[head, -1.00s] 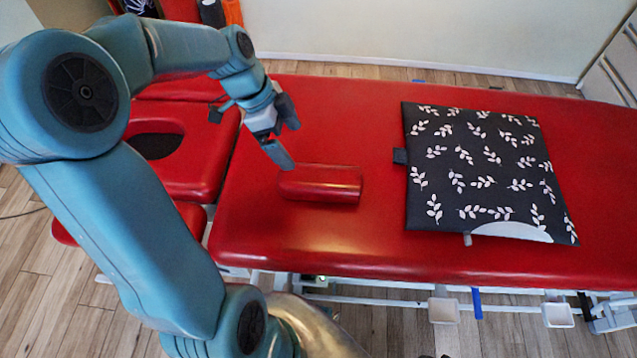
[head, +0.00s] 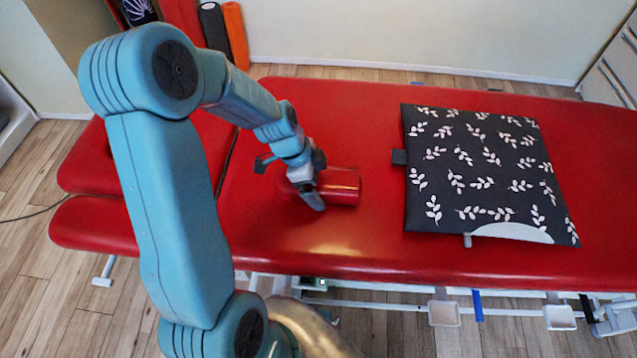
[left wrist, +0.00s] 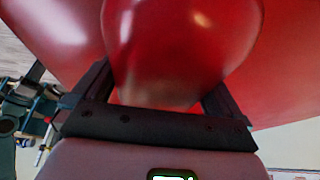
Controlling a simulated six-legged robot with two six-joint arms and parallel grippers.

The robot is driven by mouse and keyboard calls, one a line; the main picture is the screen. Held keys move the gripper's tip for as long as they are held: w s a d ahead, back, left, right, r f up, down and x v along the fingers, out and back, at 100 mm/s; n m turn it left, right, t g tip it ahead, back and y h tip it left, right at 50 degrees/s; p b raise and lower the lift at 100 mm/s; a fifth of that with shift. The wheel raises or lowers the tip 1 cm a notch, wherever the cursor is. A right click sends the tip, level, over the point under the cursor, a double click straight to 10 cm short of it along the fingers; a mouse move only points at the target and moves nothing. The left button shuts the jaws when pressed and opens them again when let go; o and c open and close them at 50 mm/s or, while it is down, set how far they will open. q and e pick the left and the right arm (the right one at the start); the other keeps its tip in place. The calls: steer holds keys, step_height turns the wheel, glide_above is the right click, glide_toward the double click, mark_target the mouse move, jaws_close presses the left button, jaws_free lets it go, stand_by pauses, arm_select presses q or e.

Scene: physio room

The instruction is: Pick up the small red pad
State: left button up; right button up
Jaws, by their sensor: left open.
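The small red pad (head: 342,185) is a short, rounded red roll lying on the red treatment table (head: 370,252). In the head view my left gripper (head: 312,188) is at the pad's left part and hides some of it. In the left wrist view the pad (left wrist: 180,50) fills the upper middle, between the two dark fingers of my open left gripper (left wrist: 155,95). I cannot tell whether the fingers touch it. My right gripper is not in view.
A black cushion with white leaves (head: 480,175) lies on the table to the right of the pad. The red surface between them is clear. A black roller (head: 213,30) and an orange roller (head: 236,35) stand against the back wall.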

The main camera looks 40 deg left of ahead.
arm_select(q)
steer(key=c, duration=0.8)
